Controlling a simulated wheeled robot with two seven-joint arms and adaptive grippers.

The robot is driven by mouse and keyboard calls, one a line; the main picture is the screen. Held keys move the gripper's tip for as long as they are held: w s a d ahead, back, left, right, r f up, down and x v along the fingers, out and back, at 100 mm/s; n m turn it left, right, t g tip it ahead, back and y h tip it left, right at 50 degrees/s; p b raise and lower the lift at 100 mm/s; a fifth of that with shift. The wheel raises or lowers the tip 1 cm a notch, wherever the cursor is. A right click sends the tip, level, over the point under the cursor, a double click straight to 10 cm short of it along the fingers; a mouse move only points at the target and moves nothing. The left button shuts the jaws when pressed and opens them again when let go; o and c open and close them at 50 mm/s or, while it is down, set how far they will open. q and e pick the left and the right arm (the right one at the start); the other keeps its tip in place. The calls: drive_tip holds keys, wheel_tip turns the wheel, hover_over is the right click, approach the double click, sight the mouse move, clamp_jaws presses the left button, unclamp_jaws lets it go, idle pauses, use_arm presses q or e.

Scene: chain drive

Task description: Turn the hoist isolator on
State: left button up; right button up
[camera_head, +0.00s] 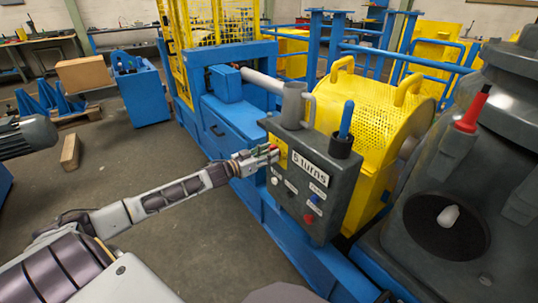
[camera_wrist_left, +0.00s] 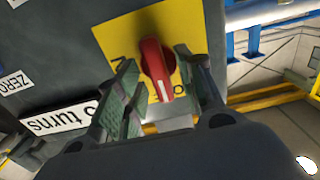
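The hoist isolator is a red rotary knob (camera_wrist_left: 155,66) on a yellow plate (camera_wrist_left: 118,36), on the side of a grey control box (camera_head: 330,190). Its white mark points to the lower end in the left wrist view, near lettering partly hidden by my fingers. My left gripper (camera_wrist_left: 158,75) has one finger on each side of the knob, with a small gap on both sides. In the head view, my left gripper (camera_head: 262,158) reaches the box's left part, where the yellow plate (camera_head: 279,151) is partly hidden. My right gripper is not in view.
A yellow perforated guard (camera_head: 370,110) stands behind.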

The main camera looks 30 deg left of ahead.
use_arm(q)
drive_tip(key=shift+w, duration=0.1)
idle(0.3)
clamp_jaws()
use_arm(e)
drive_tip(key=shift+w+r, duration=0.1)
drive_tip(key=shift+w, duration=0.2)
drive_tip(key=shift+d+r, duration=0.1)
